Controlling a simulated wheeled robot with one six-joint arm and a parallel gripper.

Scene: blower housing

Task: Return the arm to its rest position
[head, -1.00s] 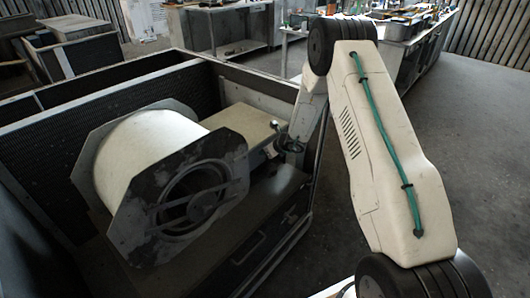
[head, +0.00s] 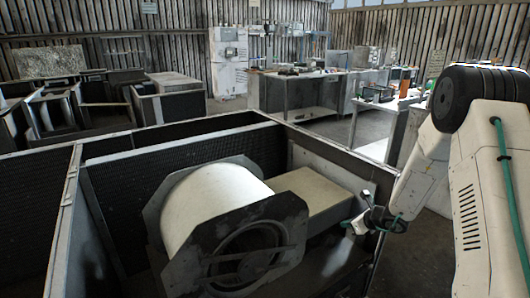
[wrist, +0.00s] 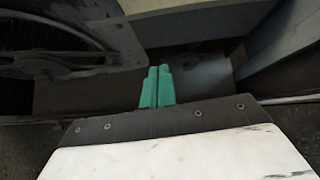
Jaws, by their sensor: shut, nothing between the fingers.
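My gripper (wrist: 158,85) shows in the wrist view as two green fingers pressed together, with nothing between them. In the head view my gripper (head: 350,226) is small and partly hidden by my wrist, near the right wall of the blower housing (head: 78,190). The blower (head: 225,205), a pale drum between dark octagonal plates, sits inside the housing. A beige box-shaped duct (head: 315,193) extends from it toward my gripper. I cannot tell whether the gripper touches the housing.
The housing's walls and top edges (head: 190,130) stand close around my gripper. Workbenches (head: 300,92) with equipment stand behind, and more dark open-topped housings (head: 170,98) stand at the back left. Some open floor shows between them.

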